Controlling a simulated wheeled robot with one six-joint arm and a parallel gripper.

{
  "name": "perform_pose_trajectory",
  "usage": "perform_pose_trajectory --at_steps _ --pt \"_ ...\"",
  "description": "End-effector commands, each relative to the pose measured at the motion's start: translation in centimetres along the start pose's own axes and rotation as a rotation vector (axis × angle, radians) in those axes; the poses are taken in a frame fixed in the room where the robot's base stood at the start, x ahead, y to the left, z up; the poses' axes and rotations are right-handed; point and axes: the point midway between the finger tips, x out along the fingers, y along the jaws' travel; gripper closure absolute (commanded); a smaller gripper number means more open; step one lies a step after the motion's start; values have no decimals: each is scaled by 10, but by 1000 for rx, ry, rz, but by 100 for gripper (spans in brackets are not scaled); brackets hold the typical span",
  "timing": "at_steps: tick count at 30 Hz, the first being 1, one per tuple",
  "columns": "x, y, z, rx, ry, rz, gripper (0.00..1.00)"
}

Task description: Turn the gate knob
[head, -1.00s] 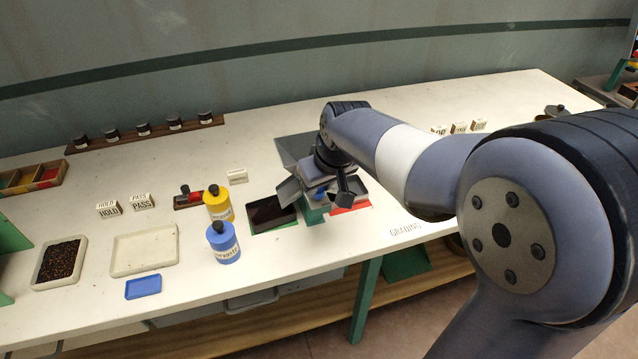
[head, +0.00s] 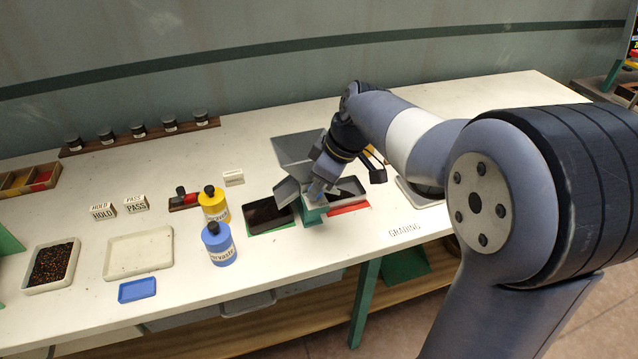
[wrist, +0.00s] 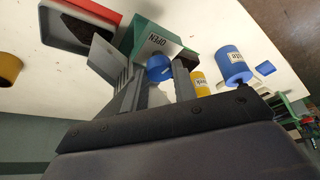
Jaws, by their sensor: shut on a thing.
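The sorter has a green body (wrist: 152,42) marked OPEN in the wrist view. A blue gate knob (wrist: 159,68) sits on it, between the two fingers of my gripper (wrist: 157,83). My gripper is shut on the knob. In the head view my gripper (head: 318,186) reaches down at a tilt to the sorter, and its wrist hides part of it. The sorter's grey hopper plate (head: 297,150) stands behind. A dark bin on a green mat (head: 266,212) lies to its left. Another bin (head: 349,187) by a red mat lies to its right.
A yellow bottle (head: 214,206) and a blue bottle (head: 220,246) stand left of the sorter. Farther left are an empty tray (head: 138,256), a blue dish (head: 137,291) and a tray of dark beans (head: 50,268). A rack with several dark jars (head: 138,136) runs along the back.

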Motion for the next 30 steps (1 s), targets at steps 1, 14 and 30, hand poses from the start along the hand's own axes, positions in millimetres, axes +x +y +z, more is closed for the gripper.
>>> perform_pose_trajectory --at_steps 1,14,30 --pt "0 0 0 -5 0 -1 96" --pt "0 0 0 -12 -1 -4 96" --pt "-1 2 0 -11 1 1 51"
